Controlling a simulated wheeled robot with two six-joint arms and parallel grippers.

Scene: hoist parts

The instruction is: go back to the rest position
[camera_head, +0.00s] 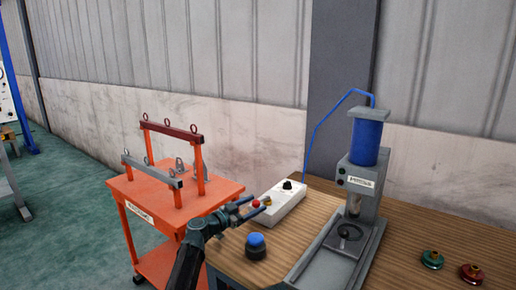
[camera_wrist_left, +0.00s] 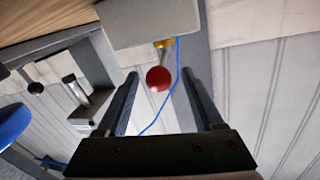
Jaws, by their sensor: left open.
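My left gripper (camera_head: 253,207) reaches in from the lower left, over the left edge of the wooden bench, beside a pale control box (camera_head: 289,212). Its fingers are apart and nothing is held. The box has a black knob (camera_head: 287,185) and a red ball (camera_head: 255,204) on a yellow collar. In the left wrist view the red ball (camera_wrist_left: 158,79) shows between the two open fingers (camera_wrist_left: 160,74), and the box (camera_wrist_left: 150,20) fills the top. I cannot tell whether the fingers touch the ball. My right gripper is not in view.
A press with a blue cylinder (camera_head: 367,137) stands on the bench (camera_head: 427,222). A blue-topped round button (camera_head: 256,246) sits near the gripper. Green (camera_head: 432,259) and red (camera_head: 471,273) parts lie at the right. An orange cart (camera_head: 150,196) with lifting beams (camera_head: 172,131) stands left.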

